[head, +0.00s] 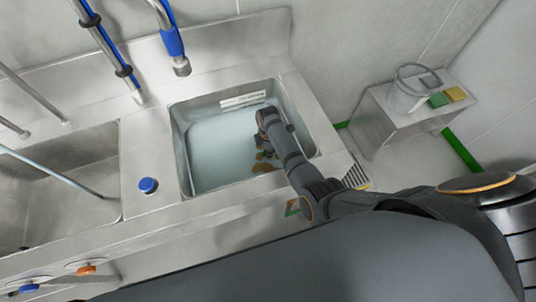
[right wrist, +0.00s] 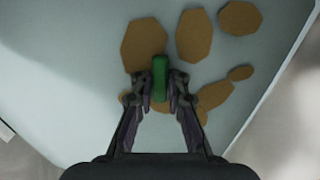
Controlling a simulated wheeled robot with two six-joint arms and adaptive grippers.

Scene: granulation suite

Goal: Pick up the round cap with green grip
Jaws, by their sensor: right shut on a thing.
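The green grip (right wrist: 160,78) of the cap shows upright between the fingertips of my right gripper (right wrist: 160,95) in the right wrist view. The fingers are shut on it from both sides. The round body of the cap cannot be told apart from the brown patches around it. In the head view my right gripper (head: 265,148) points down into the right sink basin (head: 185,150), and the cap is mostly hidden there. I cannot tell whether the cap touches the basin floor. My left gripper is not in view.
Several flat brown patches (right wrist: 194,36) lie in the basin around the gripper. The basin walls stand close to my right arm. A blue knob (head: 148,185) sits on the ledge left of the basin. A tap (head: 181,66) hangs behind. A clear bucket (head: 408,92) stands on a side cabinet at right.

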